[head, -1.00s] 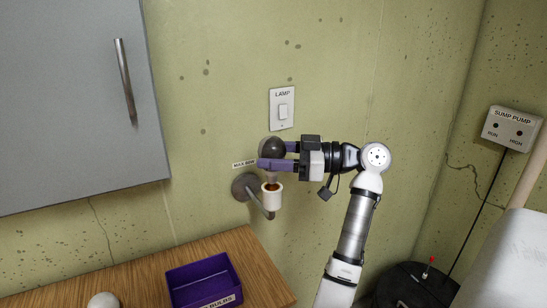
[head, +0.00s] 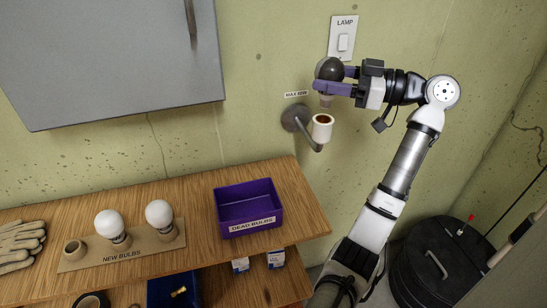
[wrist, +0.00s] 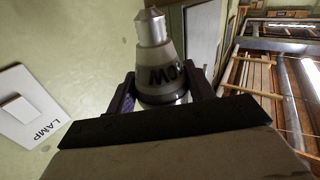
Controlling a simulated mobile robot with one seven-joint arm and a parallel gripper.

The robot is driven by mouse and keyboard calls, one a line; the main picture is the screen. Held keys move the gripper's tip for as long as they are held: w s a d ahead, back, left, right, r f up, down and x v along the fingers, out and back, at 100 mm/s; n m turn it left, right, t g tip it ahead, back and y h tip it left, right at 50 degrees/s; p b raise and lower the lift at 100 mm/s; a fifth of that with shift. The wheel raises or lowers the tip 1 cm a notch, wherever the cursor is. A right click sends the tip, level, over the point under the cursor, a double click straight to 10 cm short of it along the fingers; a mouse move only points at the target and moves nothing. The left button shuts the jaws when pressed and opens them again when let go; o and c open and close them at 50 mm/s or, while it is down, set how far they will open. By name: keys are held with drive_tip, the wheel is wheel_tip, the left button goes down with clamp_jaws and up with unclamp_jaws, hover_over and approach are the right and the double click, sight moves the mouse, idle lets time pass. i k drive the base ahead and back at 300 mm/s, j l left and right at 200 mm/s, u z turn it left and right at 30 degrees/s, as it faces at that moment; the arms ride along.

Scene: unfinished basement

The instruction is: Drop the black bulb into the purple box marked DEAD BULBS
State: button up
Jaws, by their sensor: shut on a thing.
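The black bulb (head: 330,69) is held in my gripper (head: 335,88), above the wall lamp's socket. My gripper is shut on it, with the purple fingers around its neck. The purple box (head: 250,224) marked DEAD BULBS stands on the wooden shelf, lower left of my gripper. Its visible inside looks empty.
The wooden shelf (head: 190,192) also carries a NEW BULBS holder (head: 75,264) with two white bulbs (head: 109,224) and gloves (head: 20,246). A grey cabinet (head: 105,60) hangs above. A lamp switch (head: 343,42) is on the wall behind the bulb. A black lidded drum (head: 435,265) stands right.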

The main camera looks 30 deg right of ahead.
sight(255, 212)
drive_tip(key=j+z, duration=0.35)
drive_tip(key=i+j+z, duration=0.1)
drive_tip(key=z, duration=0.25)
drive_tip(key=j+z, duration=0.35)
